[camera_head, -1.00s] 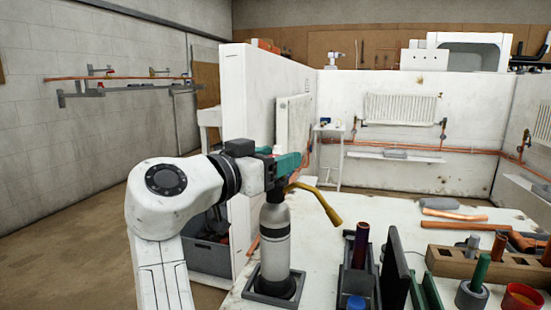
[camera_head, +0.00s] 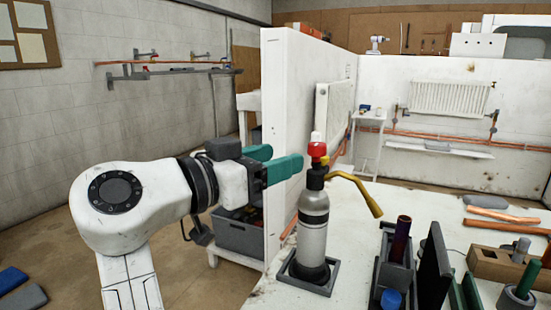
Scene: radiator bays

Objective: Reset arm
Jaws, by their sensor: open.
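My gripper (camera_head: 280,162), with teal fingers, is at the end of my white arm in the head view. It is open and empty, pointing right toward a gas torch. The torch (camera_head: 313,225) is a grey cylinder with a red knob on top and a yellow curved nozzle on its right. It stands upright in a dark square holder (camera_head: 329,285) on the white bench. The fingertips are left of the torch's neck and look apart from it.
The white bench (camera_head: 400,201) holds a dark rack (camera_head: 394,270), a brown block (camera_head: 486,262) and copper pipes (camera_head: 506,216). A white partition (camera_head: 290,110) stands behind my gripper. A grey crate (camera_head: 240,234) sits low beside it.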

